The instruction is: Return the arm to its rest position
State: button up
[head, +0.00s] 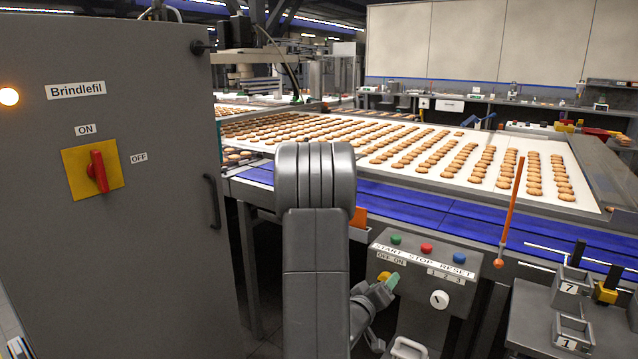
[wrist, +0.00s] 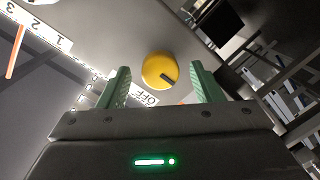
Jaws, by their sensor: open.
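My arm rises in grey links through the middle of the head view, and my gripper (head: 392,281) shows low beside it, in front of the control panel (head: 468,258). In the wrist view my gripper (wrist: 162,78) is open, with its two green fingers apart and nothing held between them. A round yellow knob (wrist: 160,71) with a dark pointer mark appears in the gap between the fingers, with an OFF label beside it. In the head view the yellow knob (head: 383,276) is partly hidden by my gripper. I cannot tell whether the fingers touch it.
A grey cabinet (head: 120,230) with a red and yellow switch (head: 95,173) stands close at left. The panel carries green, red and blue buttons and a white dial (head: 439,299). A biscuit conveyor (head: 400,176) lies behind. An orange-red rod (head: 512,210) stands right of the panel.

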jog(key=shift+w+d, duration=0.2)
jog(key=shift+w, duration=0.1)
jog(key=v, duration=1.4)
jog(key=w+d+m+t+b, duration=0.1)
jog(key=w+d+m, duration=0.3)
jog(key=m, duration=0.4)
jog(key=w+d+f+m+b, duration=0.1)
jog(key=w+d+m, duration=0.3)
jog(key=w+m, duration=0.3)
jog(key=shift+w+f+m+t+y+b, duration=0.2)
jog(key=shift+f+m+t+y+b, duration=0.15)
jog(key=shift+m, duration=0.65)
dwell(0.6)
